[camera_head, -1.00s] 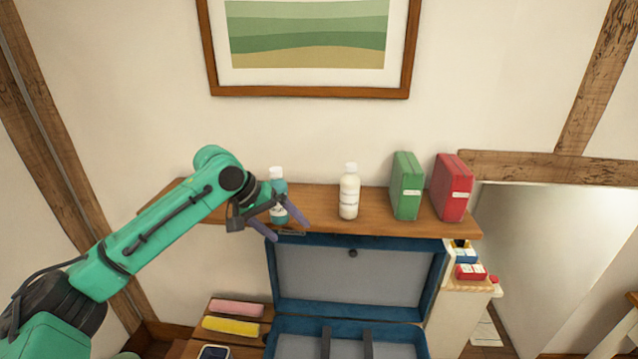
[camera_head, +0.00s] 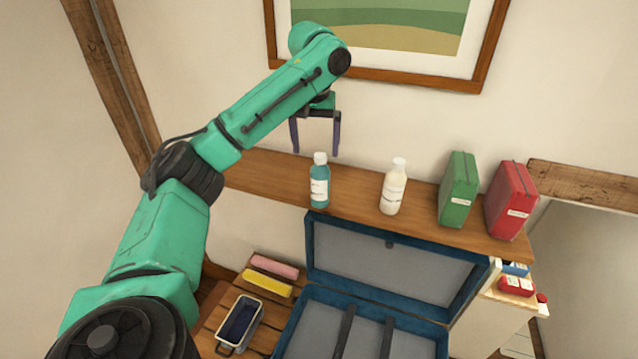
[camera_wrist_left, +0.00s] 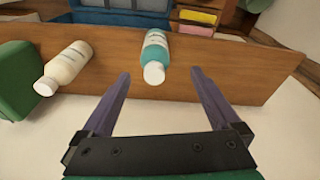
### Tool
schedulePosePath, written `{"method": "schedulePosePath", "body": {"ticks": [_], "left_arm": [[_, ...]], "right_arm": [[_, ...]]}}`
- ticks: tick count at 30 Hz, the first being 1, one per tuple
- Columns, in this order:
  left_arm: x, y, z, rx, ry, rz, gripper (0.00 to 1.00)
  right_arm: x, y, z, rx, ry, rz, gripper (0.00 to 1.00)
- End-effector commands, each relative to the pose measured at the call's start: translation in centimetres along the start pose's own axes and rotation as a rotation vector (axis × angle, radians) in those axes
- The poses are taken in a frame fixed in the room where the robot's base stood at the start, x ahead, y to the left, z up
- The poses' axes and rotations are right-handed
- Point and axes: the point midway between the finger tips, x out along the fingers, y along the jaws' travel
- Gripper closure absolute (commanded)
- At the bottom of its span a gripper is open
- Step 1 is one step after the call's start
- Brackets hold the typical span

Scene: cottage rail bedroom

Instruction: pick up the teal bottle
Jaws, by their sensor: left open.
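The teal bottle (camera_head: 320,184) with a white cap and white label stands upright on the wooden shelf (camera_head: 268,172). My left gripper (camera_head: 316,152) is open and empty. Its fingers point down, above and a little behind the bottle in the head view. In the left wrist view the teal bottle (camera_wrist_left: 155,52) shows ahead of the open left gripper (camera_wrist_left: 158,76), its cap near the line between the fingertips. No contact shows. My right gripper is not in view.
A white bottle (camera_head: 393,188), a green box (camera_head: 458,190) and a red box (camera_head: 511,200) stand to the right on the shelf. The wall and a framed picture (camera_head: 385,75) are behind. An open blue case (camera_head: 395,270) lies below.

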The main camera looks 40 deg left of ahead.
Motion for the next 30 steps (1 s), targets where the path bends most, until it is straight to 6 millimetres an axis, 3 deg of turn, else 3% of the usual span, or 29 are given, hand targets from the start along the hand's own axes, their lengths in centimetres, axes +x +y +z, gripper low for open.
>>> {"method": "schedulePosePath", "body": {"ticks": [3, 10, 15, 22, 23, 30], "left_arm": [[2.3, 0.1, 0.1, 0.001, -0.004, 0.0, 0.03], [5.3, 0.2, 0.1, 0.001, -0.005, 0.001, 0.03], [7.6, 0.2, 0.0, -0.001, -0.002, -0.002, 0.03], [8.2, 0.3, 0.0, 0.0, 0.001, 0.002, 0.03], [8.2, 0.3, 0.0, 0.0, 0.001, 0.002, 0.11], [8.2, 0.3, 0.0, 0.0, 0.001, 0.002, 1.0]], "right_arm": [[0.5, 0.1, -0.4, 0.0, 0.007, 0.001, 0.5], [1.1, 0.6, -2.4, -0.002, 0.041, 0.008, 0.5], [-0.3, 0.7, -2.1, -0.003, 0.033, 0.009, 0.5], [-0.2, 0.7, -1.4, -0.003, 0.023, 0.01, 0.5], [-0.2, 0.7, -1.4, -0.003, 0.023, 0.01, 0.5], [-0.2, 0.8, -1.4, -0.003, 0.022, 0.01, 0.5]]}}
